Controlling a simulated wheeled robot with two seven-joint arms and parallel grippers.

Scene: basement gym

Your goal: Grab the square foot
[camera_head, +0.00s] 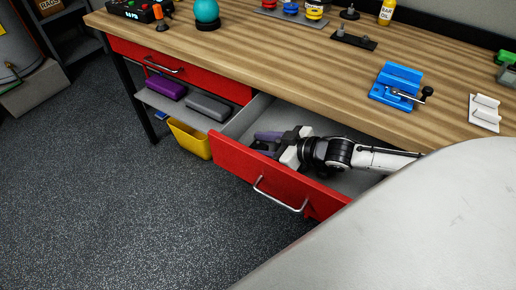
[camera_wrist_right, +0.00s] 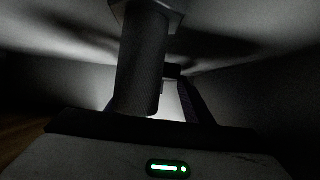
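My right gripper (camera_head: 276,142) reaches down into the open red drawer (camera_head: 262,178), with its fingers near the drawer's left end. A purple-grey piece (camera_head: 268,135) shows at its fingertips; I cannot tell whether it is part of the gripper or a separate thing. In the right wrist view, a dark textured upright (camera_wrist_right: 143,65) with a wider top stands close to the camera, and a thinner dark slanted shape (camera_wrist_right: 196,100) is to its right. I cannot identify the square foot for certain. My left gripper is not in view.
The wooden bench top (camera_head: 270,50) holds a blue vise (camera_head: 397,86), a black plate with studs (camera_head: 353,38), a small black stud piece (camera_head: 350,12) and a white holder (camera_head: 485,112).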

